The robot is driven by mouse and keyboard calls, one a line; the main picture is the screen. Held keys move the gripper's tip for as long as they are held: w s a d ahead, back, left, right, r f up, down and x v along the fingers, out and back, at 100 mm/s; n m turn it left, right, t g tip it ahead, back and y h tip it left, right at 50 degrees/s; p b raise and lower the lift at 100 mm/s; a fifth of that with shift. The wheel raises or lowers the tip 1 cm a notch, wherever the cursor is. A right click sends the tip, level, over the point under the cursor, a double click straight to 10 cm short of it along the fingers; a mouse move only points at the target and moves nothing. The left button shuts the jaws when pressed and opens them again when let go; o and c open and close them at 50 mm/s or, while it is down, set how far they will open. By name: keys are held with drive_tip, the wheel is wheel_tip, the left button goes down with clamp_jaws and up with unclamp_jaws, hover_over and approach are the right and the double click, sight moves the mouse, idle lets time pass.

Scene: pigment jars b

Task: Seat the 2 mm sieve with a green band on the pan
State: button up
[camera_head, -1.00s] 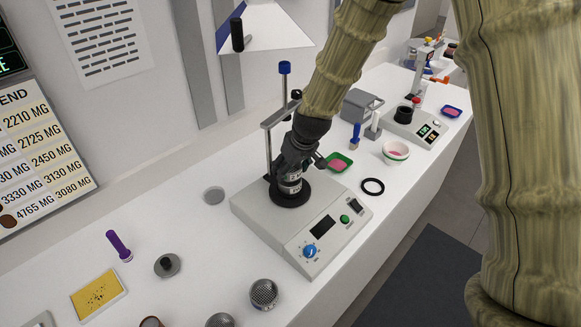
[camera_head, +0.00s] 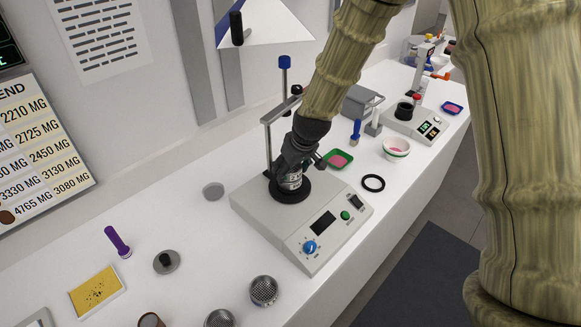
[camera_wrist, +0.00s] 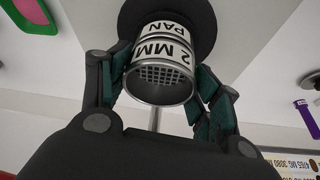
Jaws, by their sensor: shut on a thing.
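The 2 mm sieve (camera_wrist: 172,58) is a short metal ring with a white "2 MM" label and mesh across its opening. In the wrist view it lies against the pan (camera_wrist: 165,29), labelled "PAN", in line with it; I see no clear gap. I cannot make out a green band. The pan (camera_head: 291,184) stands on the black round plate (camera_head: 288,196) of the grey shaker (camera_head: 265,222). My gripper (camera_head: 294,167) is above the plate, its dark green fingers (camera_wrist: 163,85) shut on the sieve from both sides. In the head view the gripper mostly hides the sieve.
The shaker's upright post with a blue knob (camera_head: 285,62) and crossbar stands close behind my gripper. Two mesh sieves (camera_head: 264,290) and a knobbed lid (camera_head: 166,262) lie at the front left.

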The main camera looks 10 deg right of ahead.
drive_tip(key=shift+f, duration=0.2)
drive_tip(key=o, duration=1.2)
drive_tip(key=shift+c, duration=0.2)
drive_tip(key=shift+r, duration=0.1)
drive_tip(key=v, duration=1.1)
drive_tip(key=shift+r, duration=0.4)
drive_tip(key=shift+s+d, duration=0.1)
drive_tip(key=shift+s, duration=0.1)
